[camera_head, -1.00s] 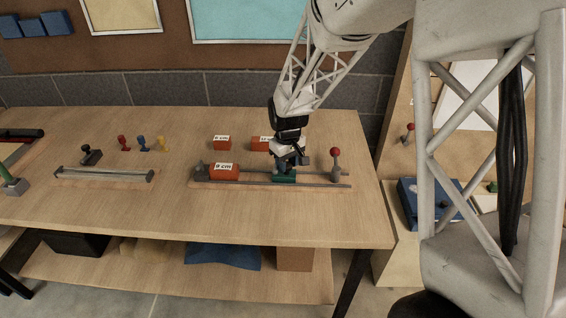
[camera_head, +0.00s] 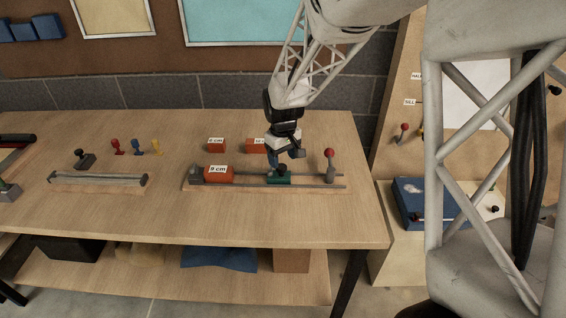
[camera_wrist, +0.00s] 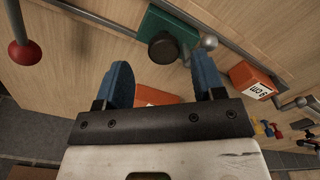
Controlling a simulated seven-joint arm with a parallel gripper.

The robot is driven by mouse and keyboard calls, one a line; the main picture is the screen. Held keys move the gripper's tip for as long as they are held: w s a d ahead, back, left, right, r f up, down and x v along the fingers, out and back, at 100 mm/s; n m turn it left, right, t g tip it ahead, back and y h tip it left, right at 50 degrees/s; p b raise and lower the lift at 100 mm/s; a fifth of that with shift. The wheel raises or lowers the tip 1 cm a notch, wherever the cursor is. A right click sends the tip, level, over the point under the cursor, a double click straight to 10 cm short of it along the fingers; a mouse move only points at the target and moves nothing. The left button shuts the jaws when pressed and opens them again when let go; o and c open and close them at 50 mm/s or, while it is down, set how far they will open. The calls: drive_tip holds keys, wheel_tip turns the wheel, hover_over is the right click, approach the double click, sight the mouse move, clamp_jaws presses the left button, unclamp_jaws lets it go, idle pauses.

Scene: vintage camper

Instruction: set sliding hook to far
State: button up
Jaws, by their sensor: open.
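No part is labelled as a hook, so I cannot tell for sure which is the sliding hook. A green slider (camera_head: 278,178) with a black knob (camera_head: 282,169) sits on a two-rod rail, between an orange 9 cm block (camera_head: 219,174) and an upright red-balled lever (camera_head: 330,158). My gripper (camera_head: 286,155) is open and empty, just above and behind the slider. In the wrist view, its blue fingers (camera_wrist: 165,82) are spread apart. The green slider (camera_wrist: 150,25) and its knob (camera_wrist: 163,47) lie beyond the fingertips, apart from them.
Two more orange blocks (camera_head: 216,145) stand behind the rail. On the left are a second low rail (camera_head: 98,180), a black-knobbed piece (camera_head: 85,160) and small coloured pegs (camera_head: 118,146). At right, a board with labels and a red knob (camera_head: 404,128) stands beside a blue box (camera_head: 415,205). The front of the table is clear.

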sight(284, 167)
drive_tip(key=shift+r, duration=2.4)
drive_tip(key=shift+d, duration=0.1)
drive_tip(key=shift+s+d+r, duration=0.15)
drive_tip(key=shift+s+r, duration=0.05)
drive_tip(key=shift+r, duration=0.05)
drive_tip(key=s+d+r+m, duration=0.2)
drive_tip(key=s+d+r, duration=0.5)
drive_tip(key=s, duration=0.1)
drive_tip(key=s+d+r+m+t, duration=0.1)
drive_tip(key=s+d, duration=0.3)
drive_tip(key=s, duration=0.5)
drive_tip(key=s+d+r+m, duration=0.2)
drive_tip(key=s+d+m, duration=0.1)
drive_tip(key=s, duration=0.6)
drive_tip(key=s+d+r+m+t, duration=0.1)
drive_tip(key=s+d+r+m, duration=0.1)
drive_tip(key=s+d, duration=0.4)
drive_tip(key=s, duration=0.3)
drive_tip(key=shift+t, duration=0.3)
